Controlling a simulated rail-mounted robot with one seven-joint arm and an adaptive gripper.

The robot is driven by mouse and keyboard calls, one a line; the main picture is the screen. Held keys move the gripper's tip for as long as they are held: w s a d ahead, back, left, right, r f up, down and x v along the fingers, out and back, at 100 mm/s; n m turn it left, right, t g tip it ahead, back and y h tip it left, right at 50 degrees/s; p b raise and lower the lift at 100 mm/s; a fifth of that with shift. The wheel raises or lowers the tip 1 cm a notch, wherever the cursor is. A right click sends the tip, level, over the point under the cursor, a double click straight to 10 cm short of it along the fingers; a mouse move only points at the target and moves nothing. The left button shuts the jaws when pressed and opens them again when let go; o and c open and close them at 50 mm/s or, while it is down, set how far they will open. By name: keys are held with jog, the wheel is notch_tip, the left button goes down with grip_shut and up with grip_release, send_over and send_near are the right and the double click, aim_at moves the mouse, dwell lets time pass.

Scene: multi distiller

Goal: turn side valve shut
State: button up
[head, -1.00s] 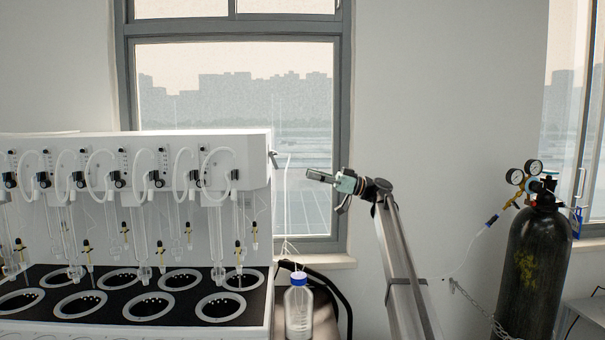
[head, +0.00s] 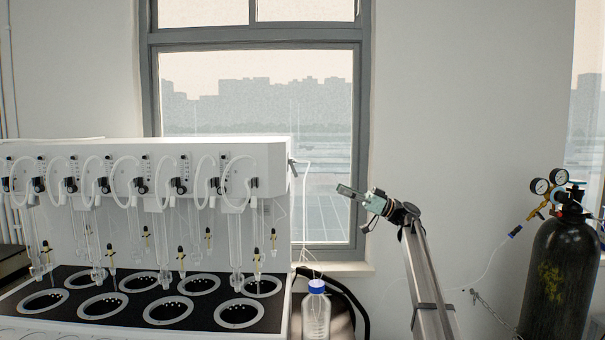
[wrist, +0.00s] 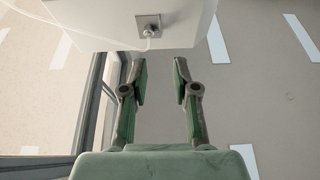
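The side valve (head: 293,167) is a small fitting on the right end wall of the white distiller (head: 222,150). In the wrist view the valve (wrist: 150,30) is a small metal knob on a square plate, with a thin clear tube attached, ahead of the fingertips. My gripper (head: 342,189) is to the right of the valve and slightly lower in the head view, apart from it. In the wrist view my gripper (wrist: 156,72) is open, with nothing between its two green-padded fingers. The valve's exact handle angle is too small to tell.
A clear bottle with a blue cap (head: 317,312) stands below, beside the distiller, with thin tubes into it. A black hose curves behind it. A dark gas cylinder (head: 556,285) with gauges stands at right. Open air lies between my gripper and the valve.

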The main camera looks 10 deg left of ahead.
aim_at(293, 169)
jog(key=p+x, duration=0.3)
jog(key=x, duration=1.2)
grip_shut()
